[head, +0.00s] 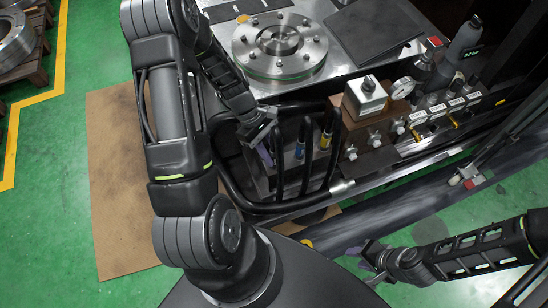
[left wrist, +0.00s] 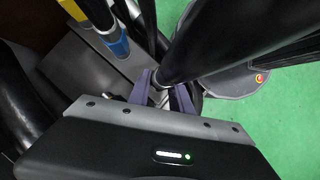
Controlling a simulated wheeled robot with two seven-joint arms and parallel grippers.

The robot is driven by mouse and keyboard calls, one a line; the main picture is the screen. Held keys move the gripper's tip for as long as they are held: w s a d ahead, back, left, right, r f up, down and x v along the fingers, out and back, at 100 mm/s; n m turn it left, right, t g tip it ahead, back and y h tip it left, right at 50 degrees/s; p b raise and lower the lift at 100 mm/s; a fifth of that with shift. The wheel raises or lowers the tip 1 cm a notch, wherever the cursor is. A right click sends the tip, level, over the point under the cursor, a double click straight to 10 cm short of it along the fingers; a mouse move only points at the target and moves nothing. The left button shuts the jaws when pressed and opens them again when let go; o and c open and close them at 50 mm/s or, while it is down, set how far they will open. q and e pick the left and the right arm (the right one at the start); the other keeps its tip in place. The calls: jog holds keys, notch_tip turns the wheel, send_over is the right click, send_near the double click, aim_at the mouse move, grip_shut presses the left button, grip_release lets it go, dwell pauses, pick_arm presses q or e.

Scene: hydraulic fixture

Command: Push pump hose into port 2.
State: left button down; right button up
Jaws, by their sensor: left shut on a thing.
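My left gripper (head: 265,152) has purple fingers and is low beside the hose rack, left of the banded hoses. In the left wrist view its fingers (left wrist: 162,92) are closed around a dark hose-like part, with a bit of metal between them; the grip point is partly hidden. Hoses with a blue band (head: 300,149) and a yellow band (head: 325,139) stand upright to the right. I cannot tell which is the pump hose, and no port number is readable. My right gripper (head: 372,264) is empty and apart from everything.
A round metal flange (head: 280,48) sits on the bench behind. A brown mat (head: 112,190) lies on the green floor.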

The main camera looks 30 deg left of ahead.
aim_at(271, 145)
pick_arm(q)
jog(key=shift+r, duration=0.1)
jog(key=shift+r+p, duration=2)
jog(key=shift+r, duration=0.4)
jog(key=c, duration=1.8)
grip_release()
grip_shut()
